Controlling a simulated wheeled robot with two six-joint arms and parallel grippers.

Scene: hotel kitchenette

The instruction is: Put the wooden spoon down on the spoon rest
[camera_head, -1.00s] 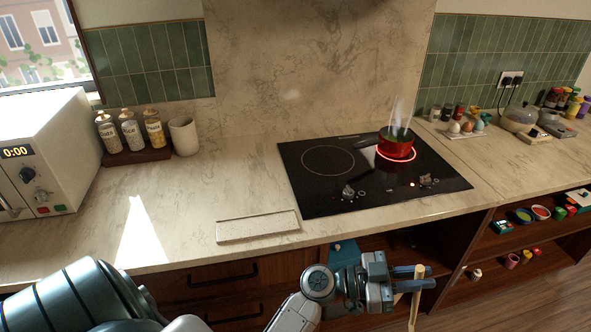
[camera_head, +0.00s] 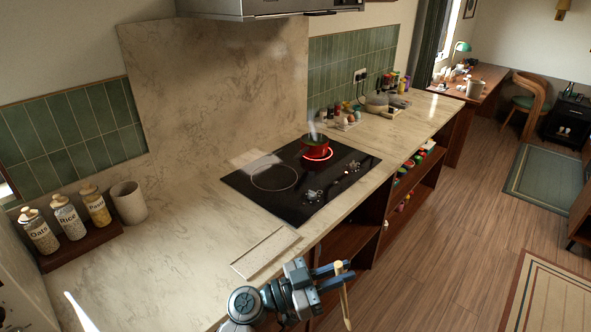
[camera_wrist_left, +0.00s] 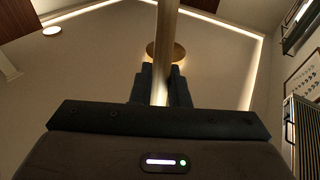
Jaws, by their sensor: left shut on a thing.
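My left gripper (camera_head: 332,276) is shut on the wooden spoon (camera_head: 345,304) in front of the counter's front edge. In the left wrist view the handle (camera_wrist_left: 167,40) passes between the dark fingers (camera_wrist_left: 160,88). A flat, pale rectangular piece (camera_head: 264,253), which looks like the spoon rest, lies empty on the counter near its front edge, up and left of the gripper. My right gripper is out of view.
The black cooktop (camera_head: 290,200) lies behind the flat piece, with a steaming red pot (camera_head: 315,146) on a glowing ring. Jars (camera_head: 68,217) and a beige crock (camera_head: 128,202) stand at the left. The counter between them is clear. Open shelves (camera_head: 408,187) sit below.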

